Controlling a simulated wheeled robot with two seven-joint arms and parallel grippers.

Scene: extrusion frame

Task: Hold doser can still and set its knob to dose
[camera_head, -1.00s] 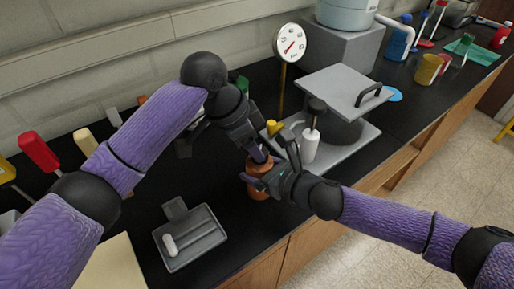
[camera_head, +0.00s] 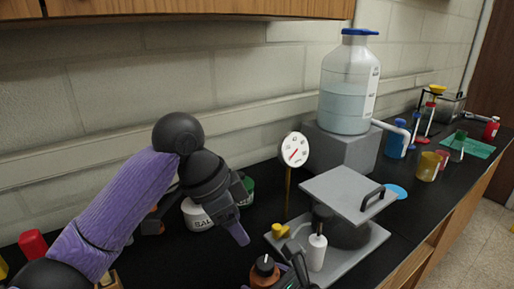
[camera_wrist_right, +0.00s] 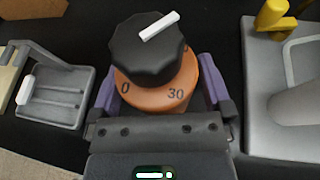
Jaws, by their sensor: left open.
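The doser can is an orange-brown can (camera_head: 265,272) with a black knob (camera_wrist_right: 150,48) on top. In the right wrist view its orange body (camera_wrist_right: 172,92) shows the marks 0 and 30 on the near side. The knob's white pointer bar slants toward the upper right, on the far side from these marks. My right gripper (camera_wrist_right: 163,100) has its purple fingers on both sides of the can and appears shut on it. My left gripper (camera_head: 241,208) is open and empty, up and behind the can, apart from the knob.
A white salt tub (camera_head: 196,214) is behind my left gripper. A grey tray (camera_wrist_right: 58,95) lies left.

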